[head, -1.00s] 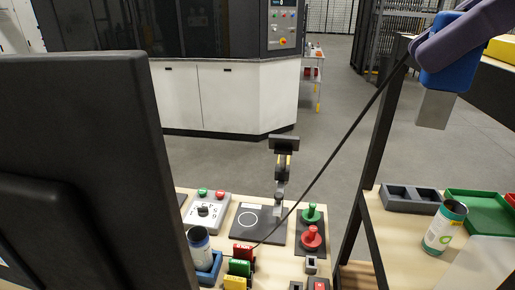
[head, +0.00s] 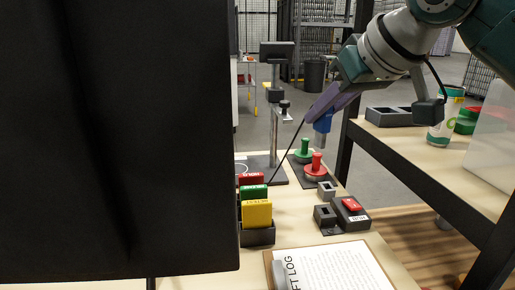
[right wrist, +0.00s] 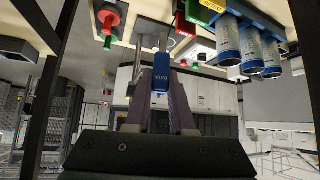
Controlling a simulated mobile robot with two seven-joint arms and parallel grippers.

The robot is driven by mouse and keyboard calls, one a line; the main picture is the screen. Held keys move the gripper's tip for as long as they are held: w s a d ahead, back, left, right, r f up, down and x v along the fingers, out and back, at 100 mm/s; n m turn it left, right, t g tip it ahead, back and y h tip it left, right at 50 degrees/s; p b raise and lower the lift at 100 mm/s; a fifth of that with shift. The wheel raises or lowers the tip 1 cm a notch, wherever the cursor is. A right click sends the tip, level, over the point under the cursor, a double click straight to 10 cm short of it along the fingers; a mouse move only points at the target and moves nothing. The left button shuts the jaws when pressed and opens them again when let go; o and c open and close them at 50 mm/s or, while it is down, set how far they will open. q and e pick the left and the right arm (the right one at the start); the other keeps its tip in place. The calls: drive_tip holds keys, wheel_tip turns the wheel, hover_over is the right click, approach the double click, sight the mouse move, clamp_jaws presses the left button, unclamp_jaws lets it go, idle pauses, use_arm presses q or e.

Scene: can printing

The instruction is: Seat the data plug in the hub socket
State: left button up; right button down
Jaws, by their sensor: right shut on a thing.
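My right gripper (head: 328,104) has purple fingers and is shut on the blue data plug (head: 323,124), above the table near the red and green knobs. The plug points down, its pale tip at the bottom, apart from the table. A dark cable (head: 292,150) runs from the gripper down to the left. In the right wrist view the blue plug (right wrist: 161,76) sits between both fingers. A small grey block with a square opening (head: 326,189) and a darker block with an opening (head: 325,215) stand below; I cannot tell which is the hub socket. My left gripper is not in view.
A large black panel (head: 110,140) hides the left side. Red (head: 316,165) and green (head: 304,150) knobs stand close below the plug. Colored cards (head: 256,213), a red-buttoned box (head: 351,212) and a clipboard (head: 335,267) are on the table. A side shelf (head: 420,150) holds a can.

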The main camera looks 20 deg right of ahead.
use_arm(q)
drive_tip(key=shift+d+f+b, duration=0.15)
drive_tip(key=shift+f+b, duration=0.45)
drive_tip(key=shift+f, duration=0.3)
use_arm(e)
drive_tip(key=w+d+f+m+h, duration=0.2)
drive_tip(key=d+f, duration=0.4)
drive_tip(key=f, duration=0.5)
drive_tip(key=shift+w+d+m+h, duration=0.15)
drive_tip(key=shift+w+m+h, duration=0.25)
drive_tip(key=shift+w+m, duration=0.45)
drive_tip(key=shift+r, duration=0.1)
use_arm(q)
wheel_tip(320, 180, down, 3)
drive_tip(key=b, duration=0.3)
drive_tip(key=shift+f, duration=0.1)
use_arm(e)
wheel_tip(320, 180, down, 6)
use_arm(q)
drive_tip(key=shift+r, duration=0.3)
use_arm(e)
drive_tip(key=shift+r, duration=0.1)
